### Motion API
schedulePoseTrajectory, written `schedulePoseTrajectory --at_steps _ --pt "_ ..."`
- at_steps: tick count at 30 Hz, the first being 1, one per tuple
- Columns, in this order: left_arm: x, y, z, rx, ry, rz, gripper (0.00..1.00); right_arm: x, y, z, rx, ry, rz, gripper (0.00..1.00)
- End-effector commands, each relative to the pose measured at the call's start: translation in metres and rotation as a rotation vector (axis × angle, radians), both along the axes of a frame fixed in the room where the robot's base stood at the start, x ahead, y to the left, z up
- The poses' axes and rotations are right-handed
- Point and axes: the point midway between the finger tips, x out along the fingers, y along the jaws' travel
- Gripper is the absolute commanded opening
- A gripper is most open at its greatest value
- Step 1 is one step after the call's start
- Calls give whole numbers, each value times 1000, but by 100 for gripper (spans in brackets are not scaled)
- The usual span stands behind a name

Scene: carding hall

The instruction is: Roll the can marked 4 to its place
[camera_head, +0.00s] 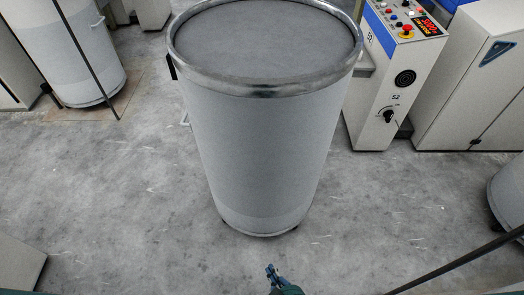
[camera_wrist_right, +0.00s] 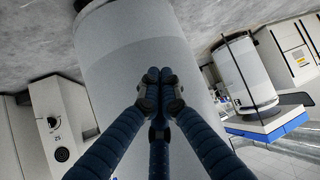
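A large grey can (camera_head: 265,140) with a shiny metal rim stands upright on the floor at the centre of the head view. No number 4 shows on its visible side, so I cannot tell its marking. My right gripper (camera_head: 271,270) is at the bottom of the head view, in front of the can's base in the picture. In the right wrist view the dark blue fingers (camera_wrist_right: 158,84) are drawn together with nothing visible between them. The can (camera_wrist_right: 120,60) fills the background there; I cannot tell whether the fingertips touch it. My left gripper is out of view.
A machine cabinet with a control panel (camera_head: 395,80) stands close behind the can's right side. Another grey can (camera_head: 75,50) stands at upper left behind a thin black bar. Part of a rounded grey container (camera_head: 510,195) shows at right. Floor left (camera_head: 110,190) and right (camera_head: 390,195) is clear.

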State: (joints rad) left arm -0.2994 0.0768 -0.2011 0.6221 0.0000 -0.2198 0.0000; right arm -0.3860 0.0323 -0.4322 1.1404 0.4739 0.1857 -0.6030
Motion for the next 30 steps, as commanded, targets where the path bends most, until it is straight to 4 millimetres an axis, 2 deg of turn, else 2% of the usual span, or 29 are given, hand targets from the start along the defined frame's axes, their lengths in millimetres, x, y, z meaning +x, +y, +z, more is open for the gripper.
schedulePoseTrajectory --at_steps 1,3,5,6,9,12,13,15,18,23,30 --pt "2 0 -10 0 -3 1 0 19 19 26 29 -91 -6 0" --pt "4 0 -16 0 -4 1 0 42 38 72 61 -213 -30 0" --pt "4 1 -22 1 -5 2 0 58 50 113 85 -313 -63 0" --pt "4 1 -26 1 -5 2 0 67 54 140 101 -375 -94 0" --pt "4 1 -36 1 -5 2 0 82 57 204 132 -499 -184 0" --pt "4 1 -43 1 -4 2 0 88 50 254 152 -576 -282 0" --pt "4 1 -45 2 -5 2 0 88 47 266 157 -589 -308 0" --pt "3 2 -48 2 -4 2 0 89 41 286 163 -609 -360 0" --pt "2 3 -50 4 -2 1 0 90 34 300 165 -618 -400 0" --pt "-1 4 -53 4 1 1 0 108 33 304 164 -623 -407 0" --pt "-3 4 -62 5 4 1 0 153 33 303 165 -622 -405 0"
